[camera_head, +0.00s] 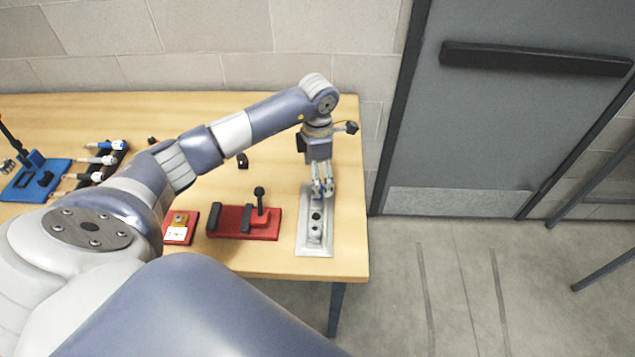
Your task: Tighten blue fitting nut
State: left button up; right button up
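My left arm reaches across the table from the lower left. Its gripper (323,190) points down over the far part of a grey metal plate (314,247). The fingers look close together, but whether they are shut or hold anything is too small to tell. The plate carries a raised block with dark round spots, just in front of the fingers. A small blue-ended part (105,145) lies in a dark rack at the left; I cannot tell whether it is the blue fitting nut. No blue nut shows clearly at the plate. My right gripper is not in view.
A red fixture (228,221) with a black knob and a smaller red block with a label (180,228) sit left of the plate. A blue fixture (37,180) stands at far left. The wooden table (345,262) ends just right of the plate; open floor and a grey door (500,130) lie beyond.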

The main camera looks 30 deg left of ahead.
pick_arm(q)
jog(key=n, duration=0.2)
jog(key=shift+n, duration=0.3)
jog(key=shift+f+b, duration=1.45)
jog(key=shift+f, duration=0.25)
